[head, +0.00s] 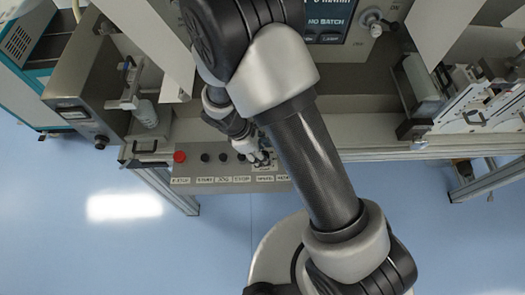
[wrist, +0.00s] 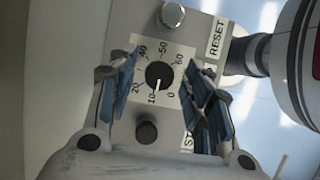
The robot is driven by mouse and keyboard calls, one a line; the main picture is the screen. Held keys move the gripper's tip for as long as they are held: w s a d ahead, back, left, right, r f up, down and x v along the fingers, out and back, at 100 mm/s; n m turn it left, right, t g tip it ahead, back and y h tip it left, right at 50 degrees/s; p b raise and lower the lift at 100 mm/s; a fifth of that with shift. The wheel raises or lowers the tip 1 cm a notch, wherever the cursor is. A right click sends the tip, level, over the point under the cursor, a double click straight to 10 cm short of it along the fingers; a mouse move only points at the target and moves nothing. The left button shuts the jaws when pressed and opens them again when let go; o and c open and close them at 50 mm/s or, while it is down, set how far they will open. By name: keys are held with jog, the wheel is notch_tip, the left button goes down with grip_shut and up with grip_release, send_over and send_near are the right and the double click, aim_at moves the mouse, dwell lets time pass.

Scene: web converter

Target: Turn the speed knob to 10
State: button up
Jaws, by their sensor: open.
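The speed knob (wrist: 159,76) is a black round knob on a pale dial plate (wrist: 143,60) marked with numbers from 0 to 60. Its white pointer line points down in the wrist view, at or very close to the 10 mark. My gripper (wrist: 160,80) is open, with one blue-padded finger on either side of the knob and a visible gap on both sides. In the head view my gripper (head: 258,158) is over the right part of the control panel (head: 215,181), and the knob is hidden there.
In the wrist view a dark button (wrist: 147,131) sits below the dial and a metal button (wrist: 172,15) above it. A RESET label (wrist: 216,37) is at the right. A red emergency stop (head: 180,156) and black buttons (head: 205,157) line the panel's left.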

jog(key=v, duration=1.2)
jog(key=shift+d+r, duration=0.1)
jog(key=d+r+m+y+b, duration=0.2)
jog(key=d+r+m, duration=0.3)
jog(key=r, duration=0.3)
jog(key=s+d+r+m+t+y+b, duration=0.1)
jog(key=s+d+r+m+t, duration=0.1)
jog(key=s+d+r+m, duration=0.2)
jog(key=s+d+r+m+t+y+b, duration=0.1)
jog(key=s+d+r+m+t+b, duration=0.1)
jog(key=s+d+r+m, duration=0.2)
jog(key=s+d+m, duration=0.3)
jog(key=s+m, duration=0.1)
jog(key=s, duration=0.2)
jog(key=shift+r+m+t+y, duration=0.3)
jog(key=shift+t, duration=0.1)
jog(key=shift+a, duration=0.1)
